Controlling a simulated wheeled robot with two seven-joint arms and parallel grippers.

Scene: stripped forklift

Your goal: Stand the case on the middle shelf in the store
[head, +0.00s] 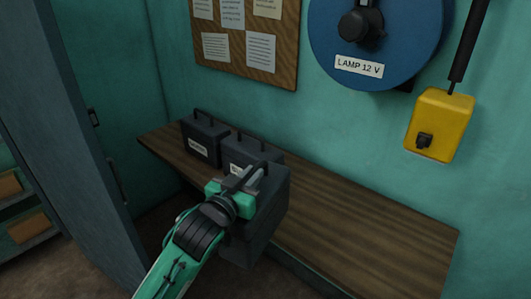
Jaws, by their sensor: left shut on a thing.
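My left gripper (243,182) is shut on the top handle of a dark grey case (268,214). The case hangs upright in front of the wooden bench's edge and hides part of it; I cannot tell whether it touches the bench. The gripper and wrist hide part of its top and near side. Part of a shelf unit (38,240) shows at the far left, with brown boxes (28,228) on it. I cannot tell which of its shelves is the middle one. My right gripper is not in view.
Two similar dark cases, one at the back left (200,142) and one behind the held case (250,150), stand on the bench (370,235). The bench's right part is clear. A tall blue-grey panel (70,150) stands between shelves and bench. A yellow box (439,125) hangs at right.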

